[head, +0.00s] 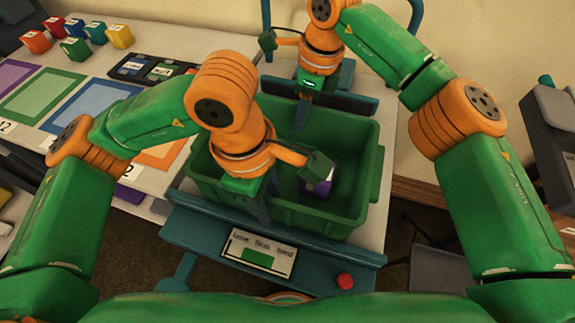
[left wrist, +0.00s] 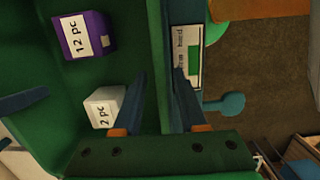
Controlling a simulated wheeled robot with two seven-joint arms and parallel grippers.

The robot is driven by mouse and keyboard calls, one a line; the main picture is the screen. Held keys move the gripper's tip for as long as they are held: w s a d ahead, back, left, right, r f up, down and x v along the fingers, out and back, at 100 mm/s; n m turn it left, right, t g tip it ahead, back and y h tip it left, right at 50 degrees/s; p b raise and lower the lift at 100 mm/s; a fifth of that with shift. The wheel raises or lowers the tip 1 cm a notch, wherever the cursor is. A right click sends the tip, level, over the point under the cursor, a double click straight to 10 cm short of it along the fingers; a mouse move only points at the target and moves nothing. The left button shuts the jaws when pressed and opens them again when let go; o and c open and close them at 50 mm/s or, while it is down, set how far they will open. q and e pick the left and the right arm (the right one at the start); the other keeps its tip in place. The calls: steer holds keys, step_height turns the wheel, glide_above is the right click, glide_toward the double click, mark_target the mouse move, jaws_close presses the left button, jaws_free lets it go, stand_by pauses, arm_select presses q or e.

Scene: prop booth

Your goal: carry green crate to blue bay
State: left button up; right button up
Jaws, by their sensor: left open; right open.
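The green crate (head: 352,145) sits on a teal cart. In it are a purple box (head: 318,186), labelled "12 pc" in the left wrist view (left wrist: 84,36), and a white box (left wrist: 103,108). My left gripper (head: 262,200) is open at the crate's near wall. In the left wrist view its fingers (left wrist: 158,98) lie on either side of that wall (left wrist: 157,45), apart from each other. My right gripper (head: 303,108) is open at the crate's far wall; its fingertips' contact is unclear. The blue bay (head: 92,108) is a blue rectangle on the white table at left.
Green (head: 45,95), purple (head: 14,73) and orange (head: 163,156) bays flank the blue one. Several coloured cubes (head: 75,48) stand at the table's back. A dark label tray (head: 150,70) lies near the crate. The cart's front has a sign (head: 258,254) and red button (head: 345,281).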

arm_select(q)
steer(key=shift+d+f, duration=0.1)
steer(key=shift+f, duration=1.15)
arm_select(e)
steer(key=shift+a+f, duration=0.15)
steer(key=shift+f, duration=1.1)
arm_select(q)
jaws_close()
arm_select(e)
jaws_close()
steer(key=shift+w, duration=0.1)
